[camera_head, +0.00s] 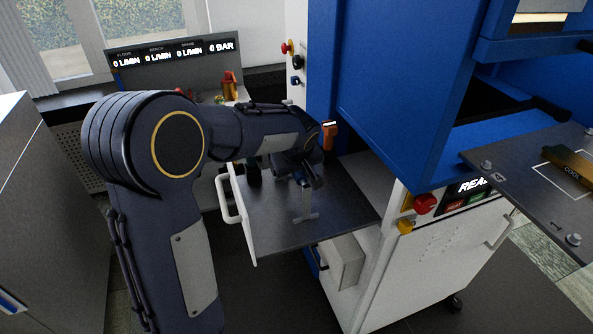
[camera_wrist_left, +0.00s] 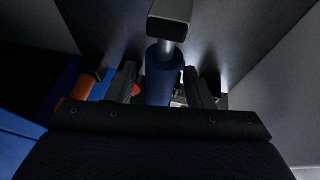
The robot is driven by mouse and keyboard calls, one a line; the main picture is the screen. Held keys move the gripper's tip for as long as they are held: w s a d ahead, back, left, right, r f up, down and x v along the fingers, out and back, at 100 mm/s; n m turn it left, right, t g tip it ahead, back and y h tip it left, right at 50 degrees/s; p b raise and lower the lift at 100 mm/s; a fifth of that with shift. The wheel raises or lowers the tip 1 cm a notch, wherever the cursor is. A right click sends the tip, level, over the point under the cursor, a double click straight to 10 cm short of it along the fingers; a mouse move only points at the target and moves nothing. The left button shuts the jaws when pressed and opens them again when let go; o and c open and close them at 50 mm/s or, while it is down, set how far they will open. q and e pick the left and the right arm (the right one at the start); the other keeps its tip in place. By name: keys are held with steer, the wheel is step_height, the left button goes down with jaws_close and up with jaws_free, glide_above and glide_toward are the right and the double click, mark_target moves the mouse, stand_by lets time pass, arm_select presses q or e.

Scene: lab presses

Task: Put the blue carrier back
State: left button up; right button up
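The blue carrier shows in the left wrist view as a blue cylindrical grip (camera_wrist_left: 162,78) with a grey metal end above it. In the head view its grey T-shaped metal part (camera_head: 305,203) shows over the dark pulled-out shelf (camera_head: 260,222); I cannot tell whether it touches the shelf. My left gripper (camera_head: 309,178) is at the carrier's grip. In the left wrist view its fingers (camera_wrist_left: 160,88) stand on either side of the grip, with a narrow gap visible at the left. Much of the grip is hidden in the head view. My right gripper is not in view.
An orange-handled item (camera_head: 328,134) is close behind my left gripper, by the blue press frame (camera_head: 400,85). A red button (camera_head: 424,204) is on the press front. A dark plate (camera_head: 535,190) with a brass block juts out at right. A white cabinet (camera_head: 40,210) stands at left.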

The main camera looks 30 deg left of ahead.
arm_select(q)
steer(key=shift+r, duration=0.1)
steer(key=v, duration=1.2)
steer(key=shift+b, duration=0.3)
